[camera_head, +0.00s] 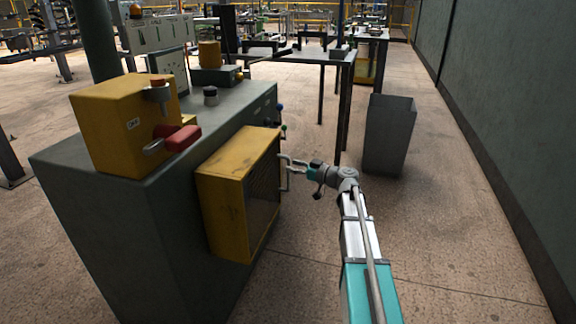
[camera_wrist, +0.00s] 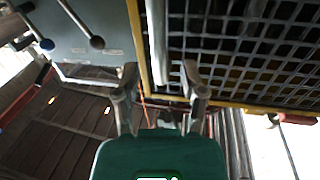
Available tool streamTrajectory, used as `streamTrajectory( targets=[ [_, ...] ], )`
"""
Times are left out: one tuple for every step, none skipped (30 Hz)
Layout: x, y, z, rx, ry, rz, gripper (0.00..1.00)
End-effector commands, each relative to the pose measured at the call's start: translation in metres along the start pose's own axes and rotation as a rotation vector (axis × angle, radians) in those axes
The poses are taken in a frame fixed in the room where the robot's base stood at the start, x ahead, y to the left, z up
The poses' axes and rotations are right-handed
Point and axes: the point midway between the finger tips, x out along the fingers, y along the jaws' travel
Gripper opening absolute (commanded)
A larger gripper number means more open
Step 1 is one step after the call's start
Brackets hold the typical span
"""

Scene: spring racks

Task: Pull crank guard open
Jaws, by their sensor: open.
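The crank guard (camera_head: 228,196) is a yellow box with a dark mesh face on the side of a grey-green cabinet. It looks shut against the cabinet. Its grey handle (camera_head: 285,178) stands at the mesh side's far edge. In the wrist view the mesh (camera_wrist: 255,50) fills the upper right, with the yellow frame edge along its left. The handle (camera_wrist: 159,40) reaches down between my fingers there. My gripper (camera_head: 289,161) is open at the handle; its two fingers (camera_wrist: 160,88) lie on either side of the bar. I cannot tell whether either finger touches it.
The cabinet (camera_head: 90,215) carries a yellow box (camera_head: 105,125) with a red lever (camera_head: 176,139) on top. Ball-ended levers (camera_wrist: 80,25) stick out beyond the guard. A grey bin (camera_head: 388,135) stands behind my arm. The floor to the right is clear up to the wall.

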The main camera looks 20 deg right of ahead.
Motion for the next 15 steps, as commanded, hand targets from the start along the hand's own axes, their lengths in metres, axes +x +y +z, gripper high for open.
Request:
streamTrajectory(
  targets=[
    [0.008,0.001,0.0,0.0,0.0,-0.002,0.54],
    [0.011,0.001,0.0,0.0,0.0,-0.002,0.54],
    [0.014,0.001,0.0,0.0,0.0,-0.002,0.54],
    [0.016,0.001,0.0,0.0,0.0,-0.002,0.54],
    [0.018,0.001,0.0,0.0,0.0,-0.001,0.54],
    [0.021,0.001,0.0,0.0,0.0,-0.001,0.54],
    [0.022,0.0,0.0,0.0,0.0,-0.001,0.54],
    [0.023,0.0,0.0,0.0,0.0,-0.001,0.54],
    [0.025,0.0,0.0,0.0,0.0,-0.001,0.54],
    [0.025,0.0,0.0,0.0,0.0,-0.001,0.54],
    [0.026,0.0,0.0,0.0,0.0,-0.001,0.54],
    [0.026,0.0,0.0,0.0,0.0,0.0,0.54],
    [0.026,0.0,0.0,0.0,0.0,0.0,0.54],
    [0.026,0.0,0.0,0.0,0.0,0.0,0.54],
    [0.026,0.0,0.0,0.0,0.0,0.0,0.54]
  ],
)
